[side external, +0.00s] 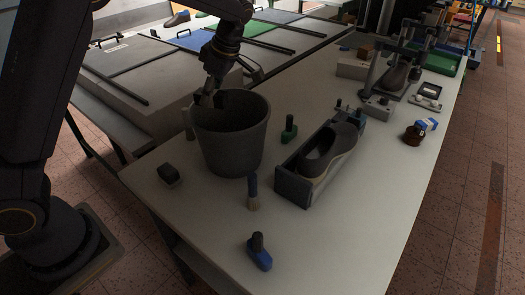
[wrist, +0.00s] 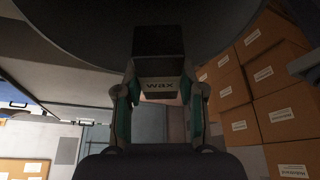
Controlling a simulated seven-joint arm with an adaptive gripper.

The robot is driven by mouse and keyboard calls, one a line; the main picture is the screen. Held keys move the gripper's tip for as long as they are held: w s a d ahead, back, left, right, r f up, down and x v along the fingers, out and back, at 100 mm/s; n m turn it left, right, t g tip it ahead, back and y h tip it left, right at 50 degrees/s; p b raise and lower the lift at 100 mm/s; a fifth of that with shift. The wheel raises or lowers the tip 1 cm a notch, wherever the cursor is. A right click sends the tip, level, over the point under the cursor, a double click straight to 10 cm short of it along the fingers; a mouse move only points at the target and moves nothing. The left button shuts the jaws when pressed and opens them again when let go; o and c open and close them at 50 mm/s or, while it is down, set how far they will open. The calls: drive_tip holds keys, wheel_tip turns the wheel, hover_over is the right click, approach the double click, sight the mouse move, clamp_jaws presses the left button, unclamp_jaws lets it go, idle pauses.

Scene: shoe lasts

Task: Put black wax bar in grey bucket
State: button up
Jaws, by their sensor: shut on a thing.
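The grey bucket (side external: 232,147) stands upright on the white table in the side view. My gripper (side external: 211,98) is at the bucket's back-left rim, pointing down, with its tips near rim height. The bar is hard to make out in the side view, dark against the gripper and bucket. A large dark curved surface, which looks like the bucket (wrist: 85,35), fills the top of the wrist view. Whether the bar is inside the rim I cannot tell.
A dark block (side external: 168,175) lies left of the bucket. A shoe (side external: 328,150) sits in a grey tray (side external: 291,188) to the right. The table's front right is clear.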

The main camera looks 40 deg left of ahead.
wheel_tip(320, 180, down, 8)
drive_tip(key=shift+f, duration=0.15)
drive_tip(key=shift+f, duration=0.1)
drive_tip(key=shift+f, duration=0.5)
drive_tip(key=o, duration=1.2)
drive_tip(key=shift+r, duration=0.15)
